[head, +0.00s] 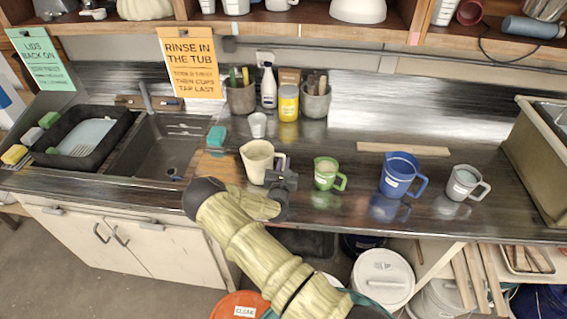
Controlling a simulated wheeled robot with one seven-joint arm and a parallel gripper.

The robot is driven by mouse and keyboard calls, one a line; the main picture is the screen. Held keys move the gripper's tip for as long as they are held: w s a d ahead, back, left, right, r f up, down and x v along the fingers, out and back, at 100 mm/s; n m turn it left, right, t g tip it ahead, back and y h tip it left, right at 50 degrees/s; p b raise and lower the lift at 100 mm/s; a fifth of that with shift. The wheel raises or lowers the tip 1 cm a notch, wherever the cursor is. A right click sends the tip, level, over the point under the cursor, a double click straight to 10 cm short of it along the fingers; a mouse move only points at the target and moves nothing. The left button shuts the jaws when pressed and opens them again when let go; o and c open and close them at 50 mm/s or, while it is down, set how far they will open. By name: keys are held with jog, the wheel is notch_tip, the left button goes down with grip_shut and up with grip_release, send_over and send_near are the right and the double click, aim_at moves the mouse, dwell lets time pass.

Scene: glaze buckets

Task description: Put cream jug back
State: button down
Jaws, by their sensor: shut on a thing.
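The cream jug (257,162) stands upright at the counter's front edge, with its handle to the right. My gripper (284,178) is at that handle and shut on it; the fingertips are small and partly hidden by my own wrist. I cannot tell whether the jug's base touches the counter (345,222) or is slightly above it. To its right stand a green jug (326,174), a blue jug (399,174) and a grey jug (465,183), spaced apart along the front of the counter.
A sink (165,145) and black tub (95,135) are at left. A small white cup (258,125), yellow jar (288,103) and tool pots stand behind. A wooden strip (404,149) lies behind the blue jug. A large beige bin (530,150) bounds the right. Shelves hang above.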

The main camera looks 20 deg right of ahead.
jog(key=c, duration=1.8)
grip_release()
jog(key=shift+f, duration=0.1)
jog(key=o, duration=0.3)
jog(key=shift+o, duration=0.2)
jog(key=b+v, duration=0.4)
jog(key=v, duration=0.8)
jog(key=shift+a, duration=0.1)
